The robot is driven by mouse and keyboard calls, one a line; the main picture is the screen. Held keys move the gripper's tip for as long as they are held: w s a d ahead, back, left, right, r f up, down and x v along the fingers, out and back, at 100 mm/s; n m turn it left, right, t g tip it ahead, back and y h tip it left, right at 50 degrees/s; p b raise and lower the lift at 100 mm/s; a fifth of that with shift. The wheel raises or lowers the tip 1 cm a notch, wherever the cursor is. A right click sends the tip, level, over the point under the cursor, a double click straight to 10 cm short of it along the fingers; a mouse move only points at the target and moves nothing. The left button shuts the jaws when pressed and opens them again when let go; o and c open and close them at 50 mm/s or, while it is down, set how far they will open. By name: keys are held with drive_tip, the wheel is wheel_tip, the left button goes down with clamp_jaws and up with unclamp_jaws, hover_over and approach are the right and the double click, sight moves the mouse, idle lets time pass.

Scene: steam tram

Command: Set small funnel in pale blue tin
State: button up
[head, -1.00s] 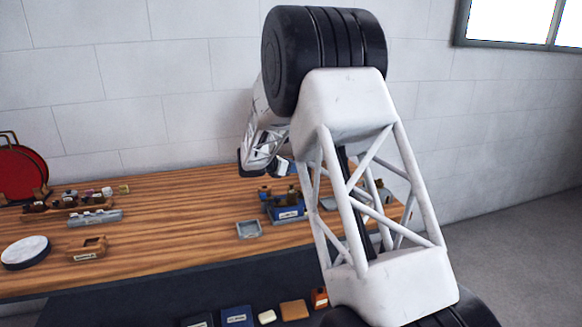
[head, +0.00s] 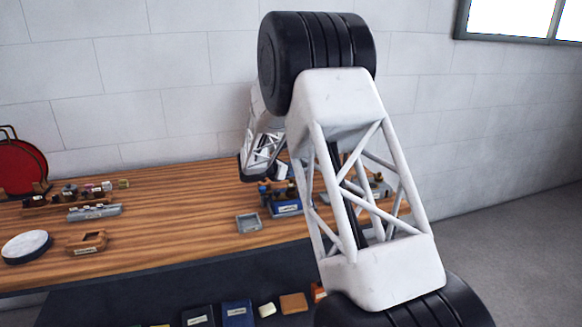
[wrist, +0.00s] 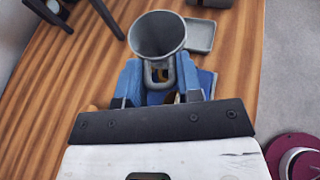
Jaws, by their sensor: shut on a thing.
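The small funnel (wrist: 158,36) is grey, with its wide round mouth facing the camera in the wrist view. My gripper (wrist: 158,82) is shut on it, with a blue finger on either side of its lower part. A small square open tin (head: 249,222), pale grey-blue, stands on the table left of the blue box in the head view. I cannot tell for sure that this is the pale blue tin. In the head view my arm hides the funnel.
A blue labelled box (head: 287,208) with items in it stands beside the tin. A wooden box (head: 87,241), a white-topped round thing (head: 26,246) and a grey tray (head: 95,212) are at left. The wooden table (head: 180,200) is clear in the middle.

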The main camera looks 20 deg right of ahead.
drive_tip(key=shift+f, duration=1.25)
